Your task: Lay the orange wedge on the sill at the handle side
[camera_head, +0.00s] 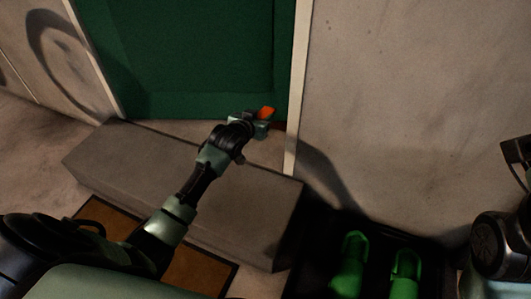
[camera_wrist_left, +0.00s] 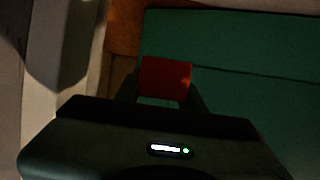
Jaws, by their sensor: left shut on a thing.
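The orange wedge (camera_head: 267,112) is in my left gripper (camera_head: 262,121), at the lower right of the green door (camera_head: 190,60) in the head view. In the left wrist view the wedge (camera_wrist_left: 165,78) looks dark red and sits between the two fingers (camera_wrist_left: 165,95), with the green door (camera_wrist_left: 250,95) behind it. The gripper is shut on it. A reddish-brown strip (camera_wrist_left: 123,35) beside the door shows there, perhaps the sill. I cannot tell whether the wedge touches it. No door handle is visible. My right gripper is not in view.
A grey concrete step (camera_head: 130,155) lies before the door, with a brown mat (camera_head: 195,272) in front. A pale door jamb (camera_head: 298,90) stands just right of my left gripper. A dark tray (camera_head: 320,250) holds green shoes (camera_head: 350,265) at the lower right.

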